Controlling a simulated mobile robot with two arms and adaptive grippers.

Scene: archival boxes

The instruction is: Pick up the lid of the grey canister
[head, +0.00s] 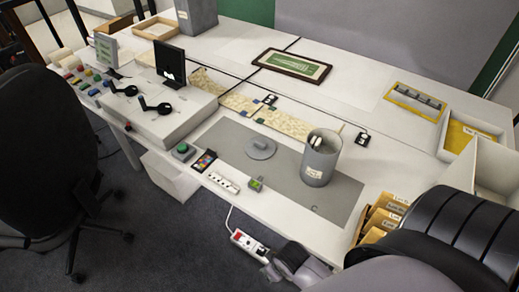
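The grey canister (319,164) stands upright and open on a dark grey mat (290,170). It has a small paper label on its side, and light-coloured rolled or stick-like items show at its mouth. A round grey lid with a raised handle (260,148) lies flat on the mat, left of the canister and apart from it. My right gripper (284,265) is at the bottom edge of the view, in front of the desk and away from the lid. Its fingers cannot be made out. My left gripper is not in view.
A green button box (183,151), a colour card (204,161), a white power strip (223,183) and a small green-and-grey item (255,184) lie along the front edge. Tan folders (382,217) stand at right. A framed green picture (291,65) lies behind. An office chair (45,150) stands left.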

